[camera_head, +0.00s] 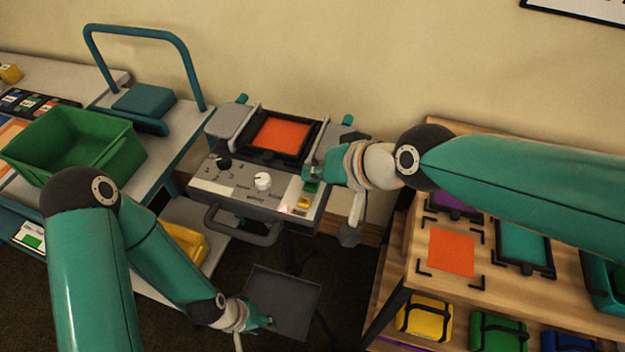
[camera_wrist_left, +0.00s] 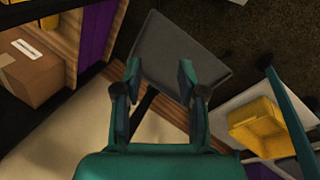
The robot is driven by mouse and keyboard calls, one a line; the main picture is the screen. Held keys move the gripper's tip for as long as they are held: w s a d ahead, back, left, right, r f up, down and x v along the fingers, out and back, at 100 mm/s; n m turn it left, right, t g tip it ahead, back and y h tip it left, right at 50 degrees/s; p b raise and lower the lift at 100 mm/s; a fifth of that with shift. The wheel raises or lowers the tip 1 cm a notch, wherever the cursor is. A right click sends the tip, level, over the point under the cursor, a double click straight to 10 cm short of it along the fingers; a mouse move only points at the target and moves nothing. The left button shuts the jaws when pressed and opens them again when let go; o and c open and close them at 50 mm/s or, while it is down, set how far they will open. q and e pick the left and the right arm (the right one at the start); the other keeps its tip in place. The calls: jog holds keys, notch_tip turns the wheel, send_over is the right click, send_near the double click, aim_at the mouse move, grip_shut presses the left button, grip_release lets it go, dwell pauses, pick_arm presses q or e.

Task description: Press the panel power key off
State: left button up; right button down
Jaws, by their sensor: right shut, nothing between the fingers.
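The grey control panel (camera_head: 235,190) stands in the middle of the head view. Its front has a black knob (camera_head: 223,162), a white knob (camera_head: 262,181), a green key (camera_head: 311,187) and a yellow key (camera_head: 304,203) at the right end. A small reddish light (camera_head: 286,208) glows beside the yellow key. I cannot read which key is power. My right gripper (camera_head: 310,172) is shut and empty, just above the green key; contact cannot be told. My left gripper (camera_head: 268,323) is low, by a dark tray (camera_head: 286,288); in the left wrist view (camera_wrist_left: 160,78) it is open and empty.
An orange square (camera_head: 280,134) lies in a black frame behind the keys. A grey handle (camera_head: 240,232) runs along the panel's front. A green bin (camera_head: 75,140) and teal-framed cart stand left. A wooden shelf (camera_head: 400,285) with coloured cases stands right.

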aim_at(315, 186)
jog(key=shift+r, duration=0.1)
notch_tip(315, 186, up, 6)
jog(key=p, duration=0.5)
dwell(0.4)
